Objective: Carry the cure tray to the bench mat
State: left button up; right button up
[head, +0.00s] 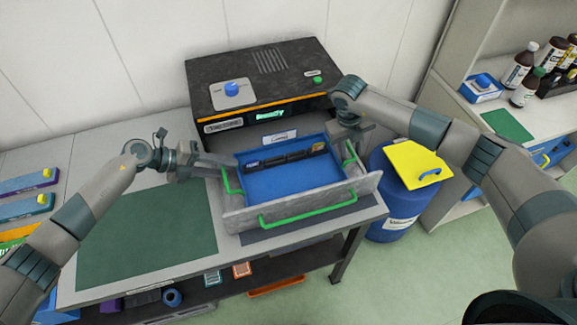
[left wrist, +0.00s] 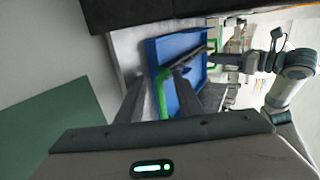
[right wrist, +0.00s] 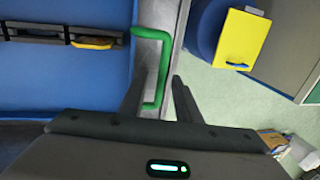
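The cure tray (head: 287,182) is blue with green side handles and sits in the pulled-out grey drawer of the black oven. It holds a row of small dark items along its back. My left gripper (head: 222,170) is at the left handle (left wrist: 162,92), which shows between its spread fingers. My right gripper (head: 350,150) is above the right end; the right handle (right wrist: 160,70) lies between its open fingers. Neither gripper appears closed on a handle. The dark green bench mat (head: 150,235) lies bare on the bench, left of the drawer.
The black oven (head: 255,75) stands behind the tray, with a lit green display. The drawer front has its own green handle (head: 308,208). A blue drum (head: 400,220) with a yellow lid stands right of the bench. Shelves with bottles (head: 520,65) are at far right.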

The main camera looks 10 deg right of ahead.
pick_arm(q)
grip_shut()
pick_arm(e)
grip_shut()
dwell(1.0)
